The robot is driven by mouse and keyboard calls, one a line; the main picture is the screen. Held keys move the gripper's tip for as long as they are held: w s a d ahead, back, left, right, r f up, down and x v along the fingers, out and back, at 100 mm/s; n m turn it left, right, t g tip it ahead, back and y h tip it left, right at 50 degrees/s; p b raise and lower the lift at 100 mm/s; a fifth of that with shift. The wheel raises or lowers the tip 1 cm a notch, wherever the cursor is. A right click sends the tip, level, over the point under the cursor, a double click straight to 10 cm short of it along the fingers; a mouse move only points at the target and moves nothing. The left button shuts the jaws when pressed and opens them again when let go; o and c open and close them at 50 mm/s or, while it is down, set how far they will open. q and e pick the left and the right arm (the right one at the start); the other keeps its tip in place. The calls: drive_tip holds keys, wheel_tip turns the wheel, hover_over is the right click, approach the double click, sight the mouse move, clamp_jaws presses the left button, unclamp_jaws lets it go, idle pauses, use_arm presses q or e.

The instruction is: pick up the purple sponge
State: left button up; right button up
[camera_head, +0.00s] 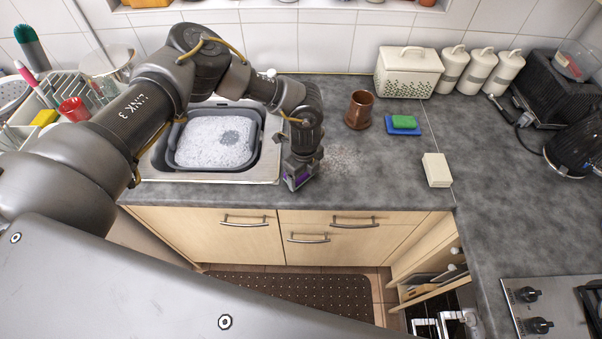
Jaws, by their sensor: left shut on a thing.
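My left gripper (298,184) is shut at the front edge of the counter, just right of the sink. The purple sponge (299,180) shows as a small purple patch between its fingers. Most of the sponge is hidden by the gripper, so I cannot tell whether it still touches the counter. My right gripper does not show.
The sink holds a grey basin (257,152) of suds. A brown mug (359,110), a green sponge (404,122) on a blue one (403,131) and a cream block (437,170) stand to the right. Pale specks (343,160) dot the counter. A drawer (430,292) is open below.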

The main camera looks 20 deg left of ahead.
use_arm(q)
drive_tip(key=shift+r+b, duration=0.3)
drive_tip(key=shift+r, duration=0.3)
drive_tip(key=s+a+r+b, duration=0.2)
drive_tip(key=s+r+b, duration=0.4)
drive_tip(key=s+r, duration=0.5)
drive_tip(key=s, duration=0.2)
drive_tip(key=shift+s+r, duration=0.4)
